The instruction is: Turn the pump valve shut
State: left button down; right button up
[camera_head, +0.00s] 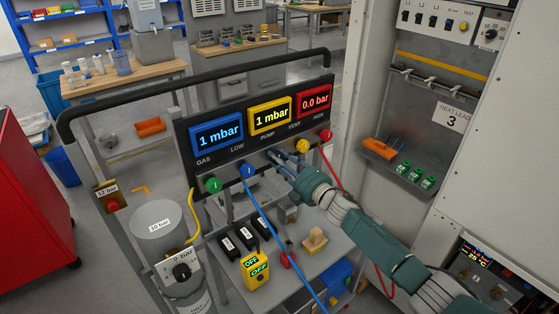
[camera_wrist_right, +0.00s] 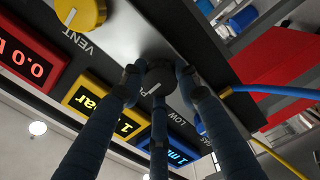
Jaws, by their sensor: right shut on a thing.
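The pump valve is a black round knob with a white pointer line (camera_wrist_right: 160,76) on the panel's underside edge, by the partly covered PUMP label in the right wrist view. My right gripper (camera_wrist_right: 158,82) has its dark fingers around it and is shut on it. The pointer line slants slightly. The blue and yellow displays both read 1 mbar; the red display reads 0.0. My left gripper is not in view.
A green knob (camera_head: 213,185) and blue knob (camera_head: 248,170) sit left of my gripper, a yellow knob (camera_head: 302,146) and red knob (camera_head: 326,135) right. A blue hose (camera_head: 272,225) and red hose (camera_head: 337,172) hang close by. A grey cabinet (camera_head: 415,110) stands right.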

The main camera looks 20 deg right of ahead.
jog(key=shift+w+d+r, duration=0.1)
jog(key=shift+d+r, duration=0.1)
jog(key=shift+d, duration=0.2)
jog(key=o, duration=1)
jog(key=shift+o, duration=0.8)
jog(key=shift+f, duration=0.2)
jog(key=v, duration=1.2)
